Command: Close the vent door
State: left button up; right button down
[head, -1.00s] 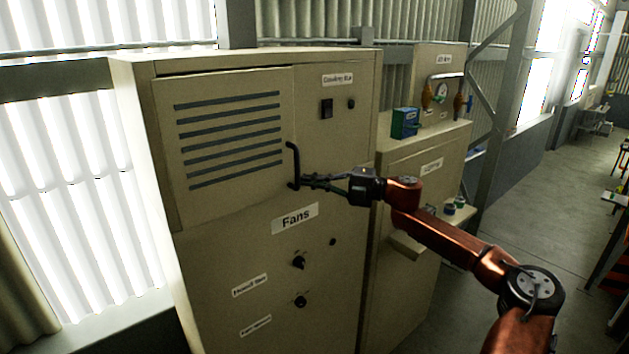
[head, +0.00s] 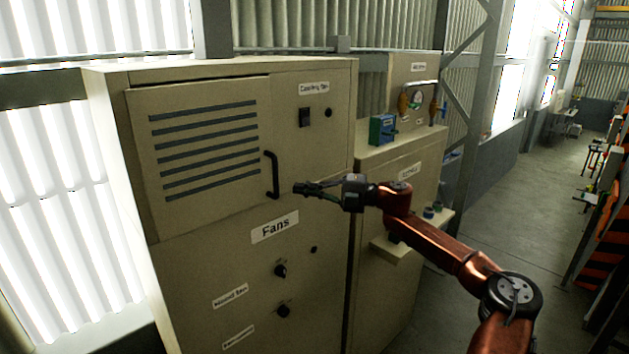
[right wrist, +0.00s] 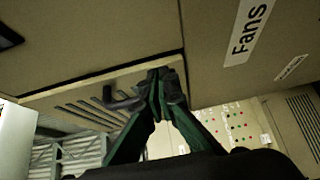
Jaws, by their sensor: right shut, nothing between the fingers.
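The vent door (head: 240,190) is a beige panel with dark slats at the upper left of the cabinet. It stands slightly ajar, with a dark gap along its top edge and its thick edge standing off the cabinet face in the right wrist view (right wrist: 100,84). Its black bar handle (head: 274,175) is on its right side, and shows in the right wrist view (right wrist: 122,99) left of the fingertips. My right gripper (head: 300,188) is shut and empty, just right of the handle and apart from it. In the right wrist view its fingertips (right wrist: 165,84) are by the door's edge. My left gripper is out of view.
The cabinet (head: 325,165) carries a Fans label (head: 275,227), a black switch (head: 305,117) and knobs (head: 280,271). A lower cabinet (head: 400,170) with a blue box (head: 383,129) and a gauge panel (head: 420,68) stands to the right. Open floor (head: 510,210) lies further right.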

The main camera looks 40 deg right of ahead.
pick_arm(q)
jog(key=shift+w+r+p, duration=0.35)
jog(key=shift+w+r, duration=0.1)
pick_arm(e)
jog(key=w+d, duration=0.1)
jog(key=d, duration=0.5)
jog(key=shift+w, duration=0.15)
jog(key=shift+w+r, duration=0.1)
jog(key=shift+d, duration=0.1)
